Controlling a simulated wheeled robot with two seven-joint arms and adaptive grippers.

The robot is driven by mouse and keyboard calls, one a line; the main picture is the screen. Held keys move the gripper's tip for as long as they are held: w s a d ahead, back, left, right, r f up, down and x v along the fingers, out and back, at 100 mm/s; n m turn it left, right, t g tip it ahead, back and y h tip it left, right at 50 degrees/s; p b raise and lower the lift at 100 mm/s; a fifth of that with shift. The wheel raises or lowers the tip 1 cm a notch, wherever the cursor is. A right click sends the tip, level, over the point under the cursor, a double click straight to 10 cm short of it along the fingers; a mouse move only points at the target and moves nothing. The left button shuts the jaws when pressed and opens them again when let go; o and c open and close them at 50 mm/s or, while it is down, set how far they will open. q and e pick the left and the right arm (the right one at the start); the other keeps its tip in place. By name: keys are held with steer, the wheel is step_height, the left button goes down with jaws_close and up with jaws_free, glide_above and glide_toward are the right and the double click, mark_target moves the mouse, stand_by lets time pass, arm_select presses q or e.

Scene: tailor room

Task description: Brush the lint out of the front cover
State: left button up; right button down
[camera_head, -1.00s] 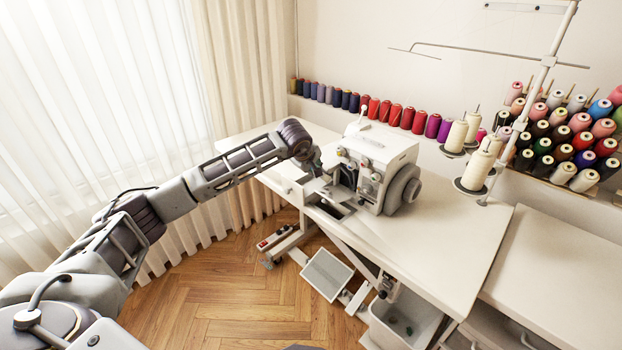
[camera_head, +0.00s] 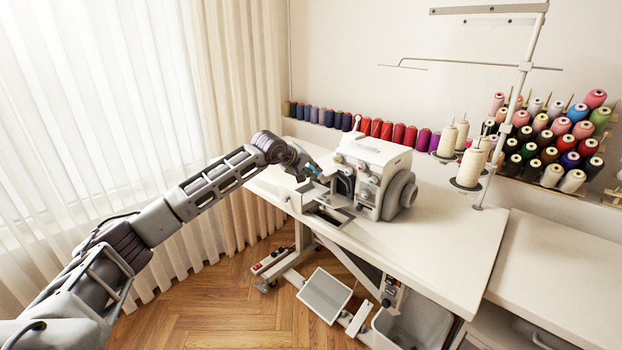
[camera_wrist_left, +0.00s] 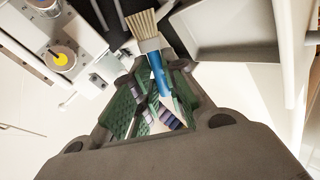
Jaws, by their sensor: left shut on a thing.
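The serger sewing machine (camera_head: 376,158) stands on the white table, its left side facing my left arm. A pale open part (camera_head: 326,214) lies low at its front left; I cannot tell for sure that it is the front cover. In the left wrist view a grey shallow tray-like part (camera_wrist_left: 232,45) shows at upper right, perhaps the cover. My left gripper (camera_head: 308,174) is shut on a brush with a blue handle (camera_wrist_left: 157,75) and pale bristles (camera_wrist_left: 142,24). The brush points away from the fingers, beside the machine. No lint can be made out. My right gripper is out of view.
The table (camera_head: 440,240) is clear to the right of the machine. Cream thread cones (camera_head: 467,168) stand behind it under a thread stand (camera_head: 520,90). A row of spools lines the wall. A pedal (camera_head: 325,295) and a bin (camera_head: 410,325) are below.

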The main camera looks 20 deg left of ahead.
arm_select(q)
steer(key=shift+w+a+r, duration=0.1)
steer(key=shift+w+a, duration=0.1)
steer(key=shift+w, duration=0.45)
steer(key=shift+r, duration=0.1)
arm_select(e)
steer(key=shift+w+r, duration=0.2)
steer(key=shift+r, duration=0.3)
arm_select(q)
steer(key=shift+s+f+b, duration=0.2)
steer(key=shift+f+b, duration=0.3)
steer(key=shift+b, duration=0.1)
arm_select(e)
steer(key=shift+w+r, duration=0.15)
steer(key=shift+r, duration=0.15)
